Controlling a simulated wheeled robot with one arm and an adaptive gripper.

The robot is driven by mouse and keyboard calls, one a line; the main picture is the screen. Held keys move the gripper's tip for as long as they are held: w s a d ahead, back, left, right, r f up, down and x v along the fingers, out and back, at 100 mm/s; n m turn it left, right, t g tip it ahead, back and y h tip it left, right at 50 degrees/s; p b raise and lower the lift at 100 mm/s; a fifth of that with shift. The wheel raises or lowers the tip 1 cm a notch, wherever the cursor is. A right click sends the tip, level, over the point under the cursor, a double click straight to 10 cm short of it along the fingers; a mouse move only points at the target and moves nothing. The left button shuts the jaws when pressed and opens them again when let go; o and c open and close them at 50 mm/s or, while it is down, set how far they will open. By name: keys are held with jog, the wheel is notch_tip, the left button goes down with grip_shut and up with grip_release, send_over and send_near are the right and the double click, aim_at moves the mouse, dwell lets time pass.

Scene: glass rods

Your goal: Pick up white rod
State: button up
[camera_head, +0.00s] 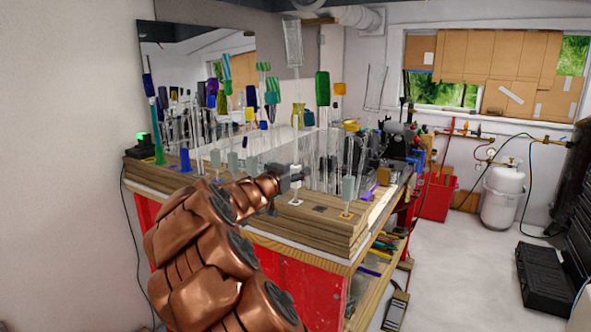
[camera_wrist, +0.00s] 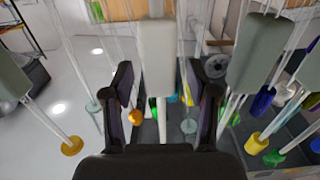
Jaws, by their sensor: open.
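The white rod (camera_wrist: 158,45) shows in the middle of the wrist view as a pale, blocky head on a thin white stem. It lies between the two dark fingers of my gripper (camera_wrist: 162,72). The fingers are spread, with a visible gap on each side of the stem. In the head view my gripper (camera_head: 290,181) is over the front of the wooden table, among the rods.
Rods with grey-green heads (camera_wrist: 262,50) stand close on both sides in the wrist view. The wooden table (camera_head: 300,232) is crowded with clear and coloured rods, including a green-topped one (camera_head: 322,88). Open floor (camera_head: 450,270) lies to the right.

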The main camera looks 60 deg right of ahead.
jog(key=shift+d, duration=0.3)
jog(key=shift+c, duration=0.3)
grip_shut()
